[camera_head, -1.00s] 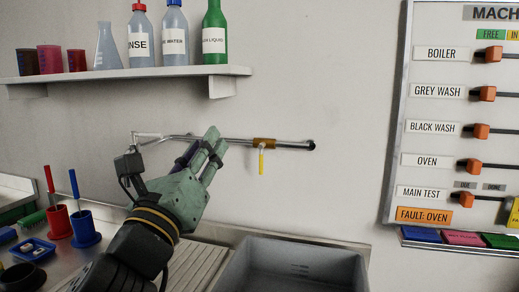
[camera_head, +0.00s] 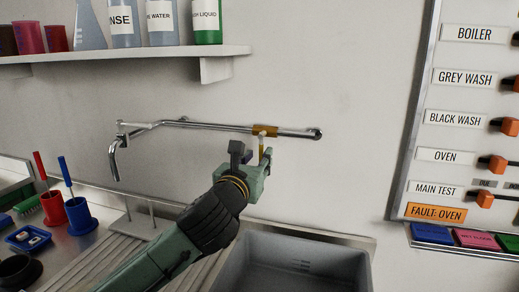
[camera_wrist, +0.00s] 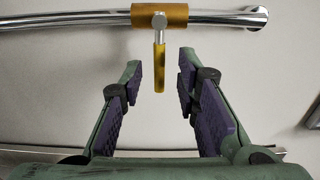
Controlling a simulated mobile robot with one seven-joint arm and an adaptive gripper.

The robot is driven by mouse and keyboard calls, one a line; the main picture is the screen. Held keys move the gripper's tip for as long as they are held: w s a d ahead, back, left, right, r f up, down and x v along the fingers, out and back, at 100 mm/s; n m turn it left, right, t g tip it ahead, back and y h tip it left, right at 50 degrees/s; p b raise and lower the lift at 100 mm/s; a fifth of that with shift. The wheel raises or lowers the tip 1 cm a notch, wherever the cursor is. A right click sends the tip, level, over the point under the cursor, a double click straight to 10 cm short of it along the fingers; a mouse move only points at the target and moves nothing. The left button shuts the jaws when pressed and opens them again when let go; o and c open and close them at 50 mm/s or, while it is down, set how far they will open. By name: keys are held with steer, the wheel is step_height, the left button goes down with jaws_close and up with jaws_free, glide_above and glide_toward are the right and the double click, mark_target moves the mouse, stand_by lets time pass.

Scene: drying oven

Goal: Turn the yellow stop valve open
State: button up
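The yellow stop valve has a brass-coloured body (camera_head: 264,131) on a chrome pipe along the wall. Its yellow lever (camera_wrist: 159,66) hangs straight down, at a right angle to the pipe. In the wrist view the valve body (camera_wrist: 159,16) is at the top centre. My gripper (camera_wrist: 160,73) is open, with the lever between its two fingertips and a gap on both sides. In the head view my gripper (camera_head: 262,160) is just below the valve and hides much of the lever.
The pipe (camera_head: 205,125) ends in a bent spout at the left, above the drainer. A grey sink (camera_head: 300,262) lies below. A shelf (camera_head: 130,56) with bottles is above left. A switch board (camera_head: 455,120) is on the right wall.

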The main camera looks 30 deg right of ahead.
steer(key=shift+x, duration=1.15)
steer(key=shift+c, duration=0.5)
jaws_close()
